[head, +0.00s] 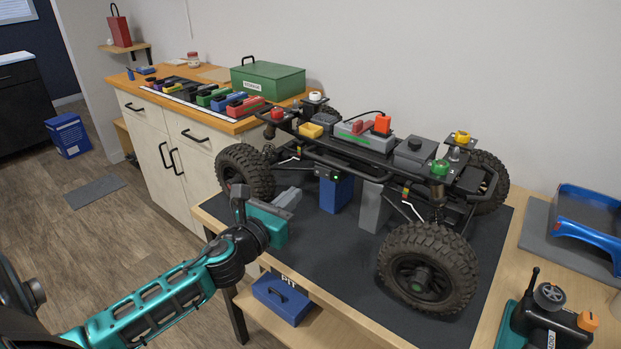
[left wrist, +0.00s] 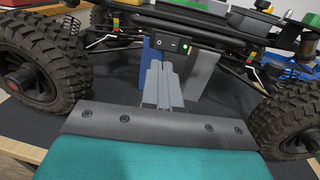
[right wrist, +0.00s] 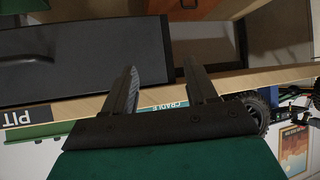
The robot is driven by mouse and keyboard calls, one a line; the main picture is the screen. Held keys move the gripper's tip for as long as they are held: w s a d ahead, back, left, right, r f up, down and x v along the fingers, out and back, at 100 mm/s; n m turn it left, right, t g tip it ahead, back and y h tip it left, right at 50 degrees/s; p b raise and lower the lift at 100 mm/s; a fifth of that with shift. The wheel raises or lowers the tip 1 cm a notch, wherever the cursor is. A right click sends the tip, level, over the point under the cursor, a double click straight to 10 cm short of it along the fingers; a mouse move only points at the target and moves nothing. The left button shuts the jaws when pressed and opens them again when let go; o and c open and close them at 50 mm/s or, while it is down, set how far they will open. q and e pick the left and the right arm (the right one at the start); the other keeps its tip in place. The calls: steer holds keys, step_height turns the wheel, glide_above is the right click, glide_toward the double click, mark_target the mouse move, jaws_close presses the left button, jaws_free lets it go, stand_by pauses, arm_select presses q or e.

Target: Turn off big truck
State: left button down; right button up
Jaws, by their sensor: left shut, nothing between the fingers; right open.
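The big truck (head: 375,150), a bare black crawler chassis with large knobby tyres, is propped on a blue block (head: 336,194) and a grey block (head: 372,208) on the bench. A small black switch box (left wrist: 171,44) with a lit green light (head: 337,177) is on its near side. My left gripper (head: 290,198) is shut and empty. In the left wrist view its fingertips (left wrist: 162,68) point at the switch box from just below, seemingly a short gap away. My right gripper (right wrist: 158,80) is open and empty, outside the head view.
A dark mat (head: 448,318) covers the wooden bench. A blue box (head: 281,298) sits on the lower shelf. A side counter (head: 250,121) holds small batteries and a green case (head: 268,80).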

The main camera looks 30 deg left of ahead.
mark_target(316, 172)
arm_select(q)
steer(key=w, duration=0.7)
steer(key=shift+w+a, duration=0.15)
steer(key=shift+w, duration=0.35)
steer(key=shift+w+a, duration=0.15)
steer(key=shift+w, duration=0.1)
